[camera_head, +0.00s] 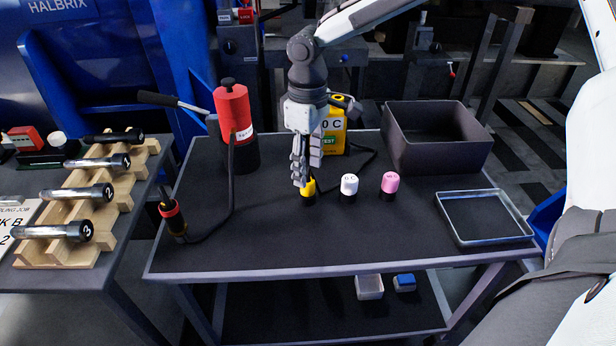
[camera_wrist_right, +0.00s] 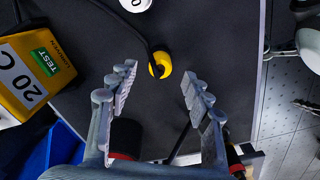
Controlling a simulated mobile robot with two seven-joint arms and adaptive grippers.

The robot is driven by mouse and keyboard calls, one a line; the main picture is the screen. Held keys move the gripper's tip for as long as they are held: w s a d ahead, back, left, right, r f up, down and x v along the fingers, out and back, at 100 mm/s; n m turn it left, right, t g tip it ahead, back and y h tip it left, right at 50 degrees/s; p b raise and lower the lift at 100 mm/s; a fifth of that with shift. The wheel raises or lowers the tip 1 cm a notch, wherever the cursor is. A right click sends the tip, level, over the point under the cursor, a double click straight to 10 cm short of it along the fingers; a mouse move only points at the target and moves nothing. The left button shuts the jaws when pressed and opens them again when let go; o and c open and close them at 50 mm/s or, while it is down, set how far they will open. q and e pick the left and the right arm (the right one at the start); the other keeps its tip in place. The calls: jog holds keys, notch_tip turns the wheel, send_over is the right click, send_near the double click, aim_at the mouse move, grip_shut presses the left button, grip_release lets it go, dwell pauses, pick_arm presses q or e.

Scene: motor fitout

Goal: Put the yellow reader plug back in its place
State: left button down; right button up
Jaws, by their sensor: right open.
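The yellow reader plug (camera_head: 308,191) stands upright at the middle of the dark cart top (camera_head: 270,245), with a black part below it. A black cable runs to it. In the right wrist view the plug (camera_wrist_right: 160,65) shows from above, between and slightly beyond the fingertips. My right gripper (camera_head: 307,172) points down just above and around it, and its fingers (camera_wrist_right: 159,77) are open with gaps on both sides. The yellow reader box (camera_head: 335,138), marked "20 C" and "TEST", stands behind; it also shows in the wrist view (camera_wrist_right: 35,72). My left gripper is not in view.
A white-capped piece (camera_head: 349,185) and a pink-capped piece (camera_head: 390,183) stand right of the plug. A red pump cylinder (camera_head: 233,112) and a corded black tool (camera_head: 172,213) are left. The front middle is clear.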

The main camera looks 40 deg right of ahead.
aim_at(308, 181)
notch_tip(308, 181, up, 8)
jog(key=shift+f, duration=0.1)
dwell(0.6)
